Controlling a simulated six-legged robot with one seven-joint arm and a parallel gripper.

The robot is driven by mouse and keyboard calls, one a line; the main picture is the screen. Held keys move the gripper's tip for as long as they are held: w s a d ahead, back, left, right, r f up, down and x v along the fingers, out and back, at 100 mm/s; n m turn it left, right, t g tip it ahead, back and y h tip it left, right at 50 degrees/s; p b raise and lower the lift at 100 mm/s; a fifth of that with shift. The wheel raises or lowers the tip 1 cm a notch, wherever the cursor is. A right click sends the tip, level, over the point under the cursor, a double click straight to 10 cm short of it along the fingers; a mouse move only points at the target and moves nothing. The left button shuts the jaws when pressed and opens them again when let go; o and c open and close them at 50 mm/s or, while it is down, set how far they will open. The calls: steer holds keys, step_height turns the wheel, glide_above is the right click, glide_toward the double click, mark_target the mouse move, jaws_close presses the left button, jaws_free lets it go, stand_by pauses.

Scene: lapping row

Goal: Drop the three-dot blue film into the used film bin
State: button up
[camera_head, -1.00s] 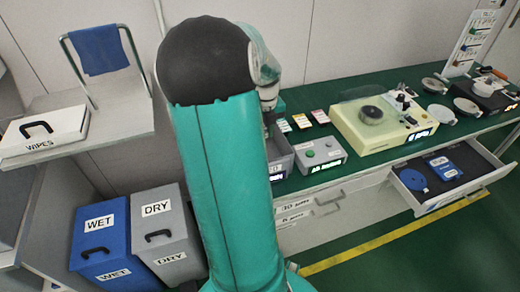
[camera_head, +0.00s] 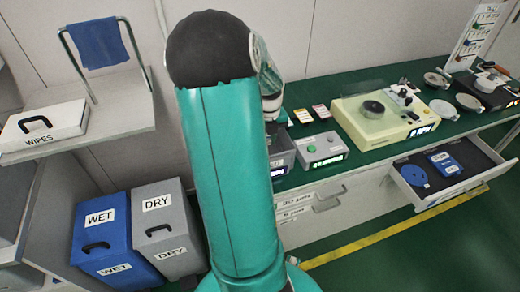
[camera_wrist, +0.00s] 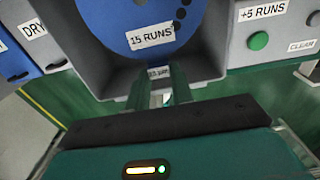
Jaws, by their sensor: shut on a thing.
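The blue film (camera_wrist: 125,25) is a large disc in the wrist view, with a "15 RUNS" label and three dark dots near its right edge. Its top is cut off by the frame. My gripper (camera_wrist: 155,75) is shut on its lower edge. The disc is over or inside an open grey box (camera_wrist: 205,60); I cannot tell how deep. In the head view my arm hides the gripper and film, and the grey box (camera_head: 283,158) shows partly beside my arm. No label naming a used film bin is readable; a small label on the box front is partly hidden by my fingers.
A grey button box (camera_head: 321,150) stands right of the grey box. A cream lapping machine (camera_head: 350,125) is further right. An open drawer (camera_head: 468,185) holds a blue disc (camera_head: 411,176) and juts out. WET (camera_head: 100,250) and DRY (camera_head: 165,235) bins stand on the floor left.

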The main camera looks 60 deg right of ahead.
steer(key=shift+d, duration=0.1)
steer(key=o, duration=1)
steer(key=shift+o, duration=0.2)
step_height(320, 180, up, 14)
steer(key=shift+f, duration=0.1)
